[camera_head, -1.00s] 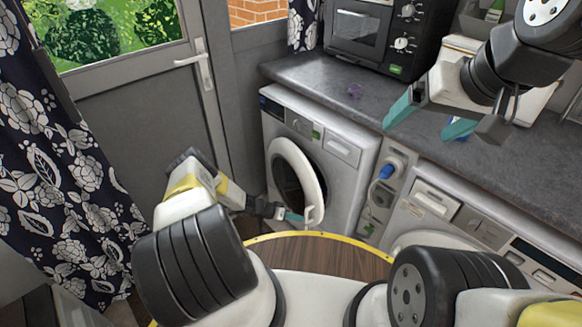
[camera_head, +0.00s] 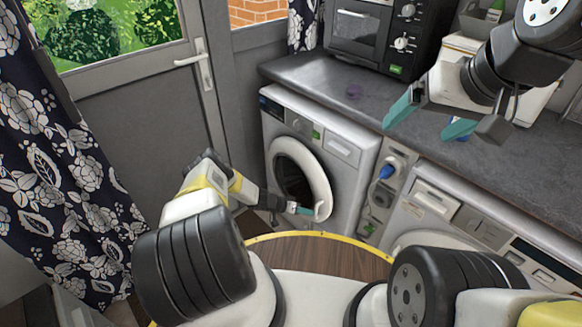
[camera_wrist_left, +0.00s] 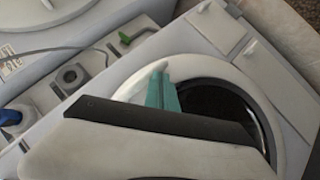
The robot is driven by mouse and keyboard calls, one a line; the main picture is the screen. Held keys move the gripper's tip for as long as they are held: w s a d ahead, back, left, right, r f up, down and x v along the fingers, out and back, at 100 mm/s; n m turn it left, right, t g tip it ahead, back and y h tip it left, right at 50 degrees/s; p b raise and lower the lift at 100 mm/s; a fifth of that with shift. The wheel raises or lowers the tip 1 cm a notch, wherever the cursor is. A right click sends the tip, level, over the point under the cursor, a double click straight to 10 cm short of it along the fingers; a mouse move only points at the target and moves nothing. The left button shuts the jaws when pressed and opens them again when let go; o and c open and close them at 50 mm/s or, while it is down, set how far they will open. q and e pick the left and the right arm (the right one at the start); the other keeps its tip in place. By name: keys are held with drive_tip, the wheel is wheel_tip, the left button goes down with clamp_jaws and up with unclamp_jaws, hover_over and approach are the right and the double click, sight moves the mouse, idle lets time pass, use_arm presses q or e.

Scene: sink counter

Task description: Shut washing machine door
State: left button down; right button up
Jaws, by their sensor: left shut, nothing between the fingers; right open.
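The left washing machine (camera_head: 345,195) stands under the counter, its front facing me. Its round door (camera_head: 318,178), a white ring around dark glass, sits close to the machine's front. I cannot tell whether a small gap is left. In the left wrist view, the white door ring (camera_wrist_left: 215,68) and dark glass lie just beyond the fingers. My left gripper (camera_head: 303,210) is shut and empty, its teal tips at the lower right part of the door ring; contact is unclear. My right gripper (camera_head: 430,118) is open and empty above the counter.
A second washing machine (camera_head: 435,215) stands at the right, past a panel with a blue-capped fitting (camera_head: 386,171). A grey door (camera_head: 140,130) and patterned curtain (camera_head: 50,170) are at the left.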

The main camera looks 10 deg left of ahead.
sight(319, 210)
use_arm(q)
drive_tip(key=shift+w+d, duration=0.2)
drive_tip(key=shift+w+d, duration=0.85)
drive_tip(key=shift+w, duration=0.1)
drive_tip(key=s+a+r, duration=0.2)
drive_tip(key=r, duration=0.1)
drive_tip(key=shift+s, duration=0.25)
